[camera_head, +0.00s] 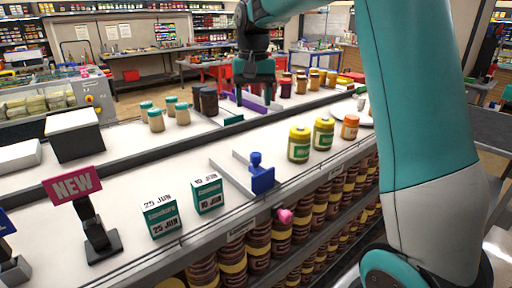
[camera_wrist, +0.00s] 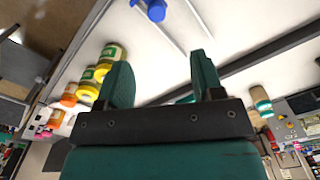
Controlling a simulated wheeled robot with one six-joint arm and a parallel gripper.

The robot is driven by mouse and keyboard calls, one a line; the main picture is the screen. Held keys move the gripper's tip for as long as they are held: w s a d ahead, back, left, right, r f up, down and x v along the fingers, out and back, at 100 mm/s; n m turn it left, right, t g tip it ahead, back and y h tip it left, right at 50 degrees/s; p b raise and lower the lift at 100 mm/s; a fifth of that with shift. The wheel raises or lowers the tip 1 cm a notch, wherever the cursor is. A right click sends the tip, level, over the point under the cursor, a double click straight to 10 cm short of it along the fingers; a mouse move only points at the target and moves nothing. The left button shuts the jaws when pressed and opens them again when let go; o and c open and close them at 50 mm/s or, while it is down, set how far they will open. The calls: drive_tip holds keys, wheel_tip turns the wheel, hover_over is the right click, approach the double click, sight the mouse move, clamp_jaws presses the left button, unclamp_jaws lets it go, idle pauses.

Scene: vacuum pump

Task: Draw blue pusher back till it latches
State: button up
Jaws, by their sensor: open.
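The blue pusher (camera_head: 261,178) stands at the front end of a lane on the white shelf, with a rounded knob on top. Thin pale dividers (camera_head: 229,172) run beside it. It also shows at the top edge of the wrist view (camera_wrist: 153,10), partly cut off. My gripper (camera_head: 254,98) is open and empty over the rear part of the counter, well behind the pusher and apart from it. In the wrist view my two teal fingers (camera_wrist: 160,65) stand wide apart with nothing between them. Whether the pusher is latched cannot be told.
Yellow-lidded jars (camera_head: 299,144) and an orange-lidded jar (camera_head: 350,127) stand right of the pusher. Teal date boxes (camera_head: 208,193) and a pink NEW sign (camera_head: 73,184) stand to its left.

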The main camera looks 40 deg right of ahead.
drive_tip(key=d, duration=0.1)
drive_tip(key=p, duration=0.2)
approach(256, 154)
drive_tip(key=shift+m, duration=0.3)
wheel_tip(256, 154, down, 10)
drive_tip(key=shift+a+f, duration=0.1)
drive_tip(key=shift+s, duration=0.1)
